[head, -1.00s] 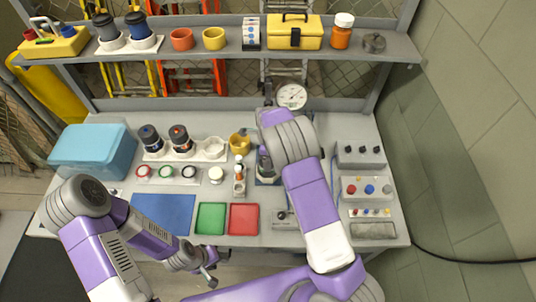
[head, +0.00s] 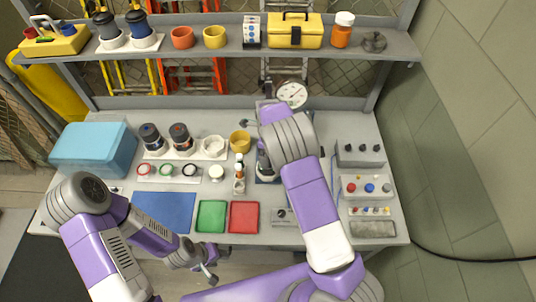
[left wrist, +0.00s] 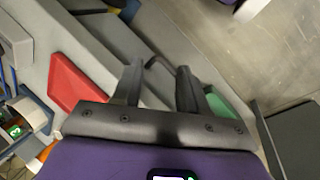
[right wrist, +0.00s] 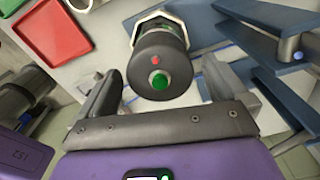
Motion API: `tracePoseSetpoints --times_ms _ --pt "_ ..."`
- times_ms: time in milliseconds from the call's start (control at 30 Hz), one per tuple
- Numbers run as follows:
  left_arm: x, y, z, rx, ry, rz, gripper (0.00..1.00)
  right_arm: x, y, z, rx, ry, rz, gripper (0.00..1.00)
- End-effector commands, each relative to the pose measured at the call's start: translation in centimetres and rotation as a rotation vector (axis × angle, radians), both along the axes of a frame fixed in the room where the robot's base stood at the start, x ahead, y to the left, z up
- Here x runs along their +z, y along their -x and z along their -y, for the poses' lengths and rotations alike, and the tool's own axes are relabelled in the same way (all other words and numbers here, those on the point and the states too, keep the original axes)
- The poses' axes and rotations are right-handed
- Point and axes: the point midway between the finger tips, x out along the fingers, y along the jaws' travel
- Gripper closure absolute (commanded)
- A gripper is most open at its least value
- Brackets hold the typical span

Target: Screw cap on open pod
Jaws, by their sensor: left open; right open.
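A dark cylinder (right wrist: 160,62) with a green centre and a small red dot on its end face shows in the right wrist view. A pale collar and some green show behind it; I cannot tell whether this end is the cap or the pod. My right gripper (right wrist: 161,88) is open, with its fingers on either side of the cylinder and no clear grip. In the head view the right arm mostly hides this spot. My left gripper (head: 210,273) is open and empty in front of the bench; its spread fingers show in the left wrist view (left wrist: 158,78).
A white rack (head: 212,149) holds two dark pods (head: 151,138) (head: 181,138) and an empty place. A yellow cup (head: 240,142), small bottles (head: 239,175), a green tray (head: 211,217), a red tray (head: 243,217) and control boxes (head: 367,188) crowd the bench. A blue mat (head: 163,211) is bare.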

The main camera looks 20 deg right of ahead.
Motion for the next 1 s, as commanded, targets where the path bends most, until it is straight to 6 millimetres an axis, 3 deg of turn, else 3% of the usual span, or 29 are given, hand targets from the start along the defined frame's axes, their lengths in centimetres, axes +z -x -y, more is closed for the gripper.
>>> tracePoseSetpoints --times_ms 200,467,667,1000 --pt "-0.1 0.0 0.0 0.000 0.000 0.000 0.57 3.7 0.0 -0.1 0.000 -0.001 0.003 0.00" --pt "-0.5 0.0 0.0 0.000 0.000 0.000 0.57 5.1 0.1 0.0 0.106 -0.005 -0.005 0.00" --pt "-1.6 0.0 0.0 0.000 0.000 0.000 0.57 4.5 0.5 -0.2 0.571 -0.021 -0.019 0.00" --pt "-3.5 0.0 0.0 0.000 0.000 0.000 0.57 4.5 0.9 -0.2 1.537 -0.039 -0.010 0.00"
